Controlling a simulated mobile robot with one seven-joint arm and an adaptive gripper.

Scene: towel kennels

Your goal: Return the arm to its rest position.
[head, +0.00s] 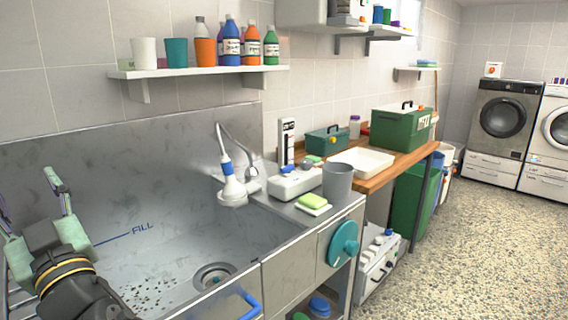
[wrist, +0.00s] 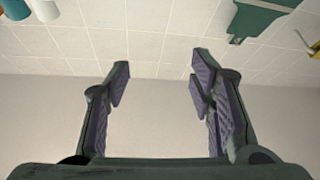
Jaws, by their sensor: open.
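My gripper (head: 35,215) is at the left edge of the head view, in front of the back wall of the metal sink (head: 180,245). Its two fingers are spread wide apart with nothing between them. In the wrist view my gripper (wrist: 158,85) is also open and empty, with purple ridged pads facing each other. Behind the fingers are a plain pale surface and wall tiles. The lower part of my arm is cut off by the head view's bottom edge.
A shelf (head: 200,71) with cups and bottles hangs above the sink. A shower head (head: 234,190) stands on the sink's right side. A grey cup (head: 337,182) and a sponge (head: 312,200) sit on the ledge. Open speckled floor (head: 475,240) lies to the right, before the washing machines (head: 503,115).

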